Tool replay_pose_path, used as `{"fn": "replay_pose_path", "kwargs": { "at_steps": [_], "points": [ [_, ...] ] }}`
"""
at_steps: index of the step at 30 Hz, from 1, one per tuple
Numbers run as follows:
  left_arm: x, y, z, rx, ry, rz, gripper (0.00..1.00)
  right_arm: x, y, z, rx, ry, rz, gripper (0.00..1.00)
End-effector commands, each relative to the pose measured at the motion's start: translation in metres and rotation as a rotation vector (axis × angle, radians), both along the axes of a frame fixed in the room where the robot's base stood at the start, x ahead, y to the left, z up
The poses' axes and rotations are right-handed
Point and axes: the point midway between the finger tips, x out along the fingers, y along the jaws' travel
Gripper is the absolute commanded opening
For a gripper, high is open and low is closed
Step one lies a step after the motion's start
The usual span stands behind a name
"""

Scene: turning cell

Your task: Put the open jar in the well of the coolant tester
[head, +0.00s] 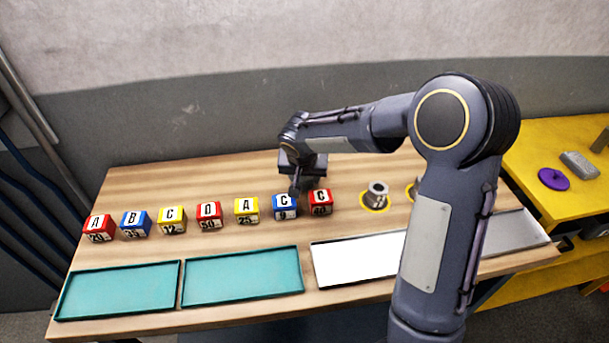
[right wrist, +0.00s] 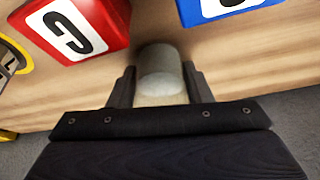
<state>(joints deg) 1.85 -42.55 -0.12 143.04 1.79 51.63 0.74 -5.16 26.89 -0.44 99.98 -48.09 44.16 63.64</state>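A pale grey cylinder, which looks like the jar (right wrist: 160,72), sits between the two fingers of my right gripper (right wrist: 160,90) in the right wrist view. Both fingers lie flush with its sides. Whether it is open on top does not show, and I cannot tell if it touches the table. In the head view my right gripper (head: 299,185) points down behind the blocks, hiding the jar. A grey metal cup on a yellow ring (head: 377,193) stands right of the blocks and may be the coolant tester. My left gripper is out of view.
A red block (head: 320,202) and a blue block (head: 285,206) stand close to the gripper, in a row of several lettered blocks. Two teal trays (head: 244,275) and a white panel (head: 358,260) lie in front.

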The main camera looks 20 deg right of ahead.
Motion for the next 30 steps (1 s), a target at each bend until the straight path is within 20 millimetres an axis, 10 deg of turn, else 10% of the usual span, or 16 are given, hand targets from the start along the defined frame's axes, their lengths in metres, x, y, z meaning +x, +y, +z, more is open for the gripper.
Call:
{"fn": "replay_pose_path", "kwargs": {
  "at_steps": [16, 30],
  "points": [
    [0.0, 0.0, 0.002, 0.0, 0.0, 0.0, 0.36, -0.001, 0.002, 0.008, 0.0, -0.004, 0.0, 0.65],
    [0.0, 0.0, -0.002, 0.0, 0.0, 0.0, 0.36, -0.033, 0.019, 0.093, 0.001, -0.004, 0.002, 0.65]
  ]
}}
